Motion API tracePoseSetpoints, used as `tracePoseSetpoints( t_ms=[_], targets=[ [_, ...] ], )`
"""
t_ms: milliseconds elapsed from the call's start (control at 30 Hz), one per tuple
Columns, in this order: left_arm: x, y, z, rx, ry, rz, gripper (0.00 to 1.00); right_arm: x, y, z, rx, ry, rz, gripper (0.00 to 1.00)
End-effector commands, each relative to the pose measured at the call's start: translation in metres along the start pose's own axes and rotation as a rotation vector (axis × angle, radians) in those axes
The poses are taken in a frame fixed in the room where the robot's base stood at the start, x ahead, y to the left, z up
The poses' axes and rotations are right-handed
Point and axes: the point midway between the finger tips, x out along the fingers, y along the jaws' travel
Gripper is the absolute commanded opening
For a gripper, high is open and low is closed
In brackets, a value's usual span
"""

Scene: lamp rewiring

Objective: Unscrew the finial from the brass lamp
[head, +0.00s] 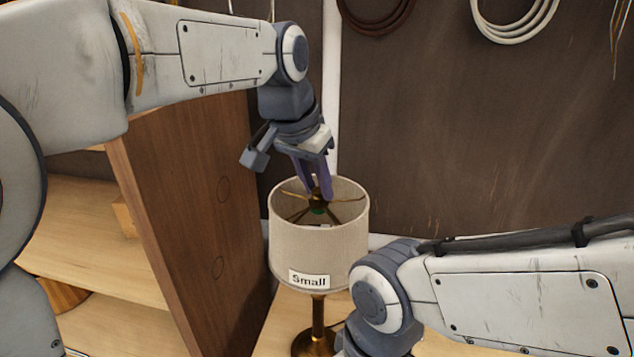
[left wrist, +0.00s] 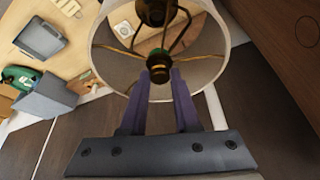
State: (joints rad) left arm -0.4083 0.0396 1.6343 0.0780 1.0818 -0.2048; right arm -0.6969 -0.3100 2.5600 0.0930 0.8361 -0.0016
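The brass lamp (head: 318,325) stands upright on the wooden bench, with a beige drum shade (head: 318,246) labelled "Small". Thin brass spokes meet at the middle of the open shade top. The small dark-brass finial (left wrist: 158,62) sits at that hub in the left wrist view. My left gripper (head: 318,192) reaches down from above into the shade top. Its purple fingers (left wrist: 159,78) lie on both sides of the finial and appear closed on it. The fingers partly hide the finial in the head view. My right wrist is in front of the lamp's right side; its gripper is out of view.
A brown wooden panel (head: 185,200) and shelves stand left of the lamp. A dark wall (head: 480,130) with hanging cable coils (head: 513,20) is behind. In the left wrist view, a grey bin (left wrist: 46,92) and a green object (left wrist: 22,76) are on the bench.

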Motion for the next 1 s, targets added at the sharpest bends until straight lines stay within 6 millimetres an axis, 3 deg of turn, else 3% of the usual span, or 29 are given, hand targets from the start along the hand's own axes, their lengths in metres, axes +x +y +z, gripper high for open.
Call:
tracePoseSetpoints(
  t_ms=[233,733,1000],
  targets=[
    [-0.001,0.002,0.000,-0.052,-0.001,-0.022,0.00,-0.002,0.000,0.000,0.000,0.000,0.000,0.50],
    [-0.001,0.005,-0.002,-0.553,-0.001,-0.231,0.00,-0.013,-0.001,-0.001,0.000,0.000,0.000,0.50],
    [0.000,0.004,-0.002,-0.650,0.000,-0.269,0.00,-0.014,-0.001,-0.001,0.000,0.000,0.000,0.50]
  ],
)
